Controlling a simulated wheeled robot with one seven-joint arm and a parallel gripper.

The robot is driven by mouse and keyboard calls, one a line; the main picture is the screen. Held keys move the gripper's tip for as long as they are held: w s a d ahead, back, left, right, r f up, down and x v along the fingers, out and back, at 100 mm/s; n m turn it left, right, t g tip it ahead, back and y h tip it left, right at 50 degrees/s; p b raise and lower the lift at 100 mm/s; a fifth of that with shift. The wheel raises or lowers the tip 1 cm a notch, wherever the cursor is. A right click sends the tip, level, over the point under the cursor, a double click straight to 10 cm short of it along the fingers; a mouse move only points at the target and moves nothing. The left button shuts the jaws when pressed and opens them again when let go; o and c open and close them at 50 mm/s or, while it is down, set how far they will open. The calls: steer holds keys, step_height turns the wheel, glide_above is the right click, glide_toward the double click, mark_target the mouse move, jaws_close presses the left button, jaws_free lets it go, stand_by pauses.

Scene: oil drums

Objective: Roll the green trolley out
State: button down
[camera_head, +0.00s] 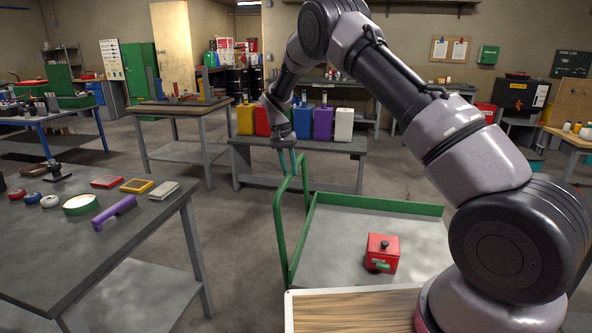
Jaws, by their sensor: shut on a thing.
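The green trolley (335,235) stands in front of me, with a grey flat bed, a low green rim and a tall green tube handle (279,228) at its left end. My gripper (287,163) is at the top of that handle and is shut on it. The exact contact of the fingers is small and partly hidden. A red box (382,254) with a dark knob and a green label sits on the trolley's bed. My arm hides the trolley's right side.
A grey workbench (150,225) with tapes and a purple tool stands close on the left. A low bench (345,147) with coloured cans is behind the handle. A wood-topped surface (350,310) lies at the near edge. Bare floor shows between the left bench and the trolley.

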stand_by(0.3)
steer(key=c, duration=0.7)
jaws_free()
steer(key=shift+o, duration=0.2)
step_height(320, 180, up, 11)
steer(key=a, duration=0.2)
steer(key=shift+w+f, duration=0.15)
steer(key=shift+w, duration=0.2)
